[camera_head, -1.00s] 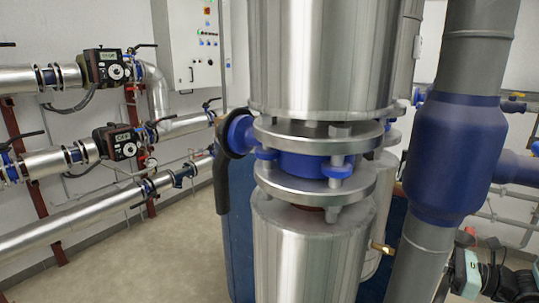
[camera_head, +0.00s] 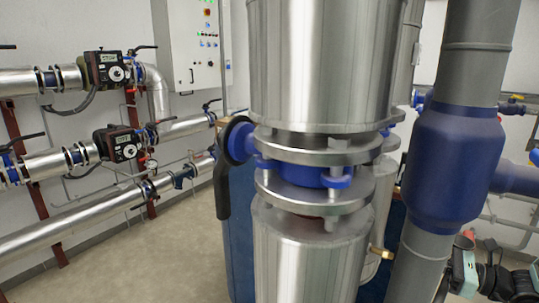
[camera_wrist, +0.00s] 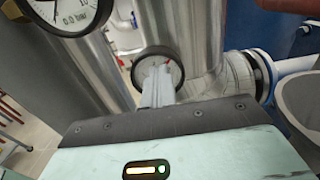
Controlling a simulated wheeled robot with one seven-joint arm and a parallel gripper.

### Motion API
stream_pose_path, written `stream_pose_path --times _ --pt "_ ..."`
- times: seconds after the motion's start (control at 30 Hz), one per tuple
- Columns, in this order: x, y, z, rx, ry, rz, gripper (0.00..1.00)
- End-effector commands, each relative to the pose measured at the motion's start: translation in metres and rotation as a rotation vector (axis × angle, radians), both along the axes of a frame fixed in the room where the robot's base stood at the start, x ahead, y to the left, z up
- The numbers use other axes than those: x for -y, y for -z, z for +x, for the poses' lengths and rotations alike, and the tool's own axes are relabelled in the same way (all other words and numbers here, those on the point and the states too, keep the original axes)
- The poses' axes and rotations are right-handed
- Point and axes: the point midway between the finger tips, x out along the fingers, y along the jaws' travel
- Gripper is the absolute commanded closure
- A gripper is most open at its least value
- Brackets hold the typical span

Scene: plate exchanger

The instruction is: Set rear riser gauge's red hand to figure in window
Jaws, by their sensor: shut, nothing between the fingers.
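A round gauge (camera_wrist: 144,62) with a dark rim and pale face sits on the pipes in the middle of the wrist view; a small red mark shows on its face. My gripper (camera_wrist: 159,76) is shut and empty, its grey fingers pointing at this gauge and covering the lower middle of its face. I cannot tell whether they touch it. Its figures are too small to read. A second gauge (camera_wrist: 62,12) is cut off at the upper left; a "0.0 bar" figure shows on its face. I cannot tell which is the rear riser gauge.
Large metal-clad pipes (camera_wrist: 205,35) stand close around the gauge in the wrist view. In the head view, a clad vertical pipe with flanges (camera_head: 320,60) and a grey pipe with a blue sleeve (camera_head: 455,150) fill the middle and right. Open floor (camera_head: 150,260) lies to the left.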

Motion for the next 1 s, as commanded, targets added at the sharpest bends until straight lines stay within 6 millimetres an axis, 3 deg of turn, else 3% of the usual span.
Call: stream_pose_path --times 0.27,0.73,1.0 --pt "0.003 -0.007 0.001 -0.001 0.000 0.000 1.00" --pt "0.044 -0.007 -0.027 -0.001 0.001 0.001 1.00" --pt "0.051 -0.007 -0.032 0.000 -0.002 0.001 1.00"
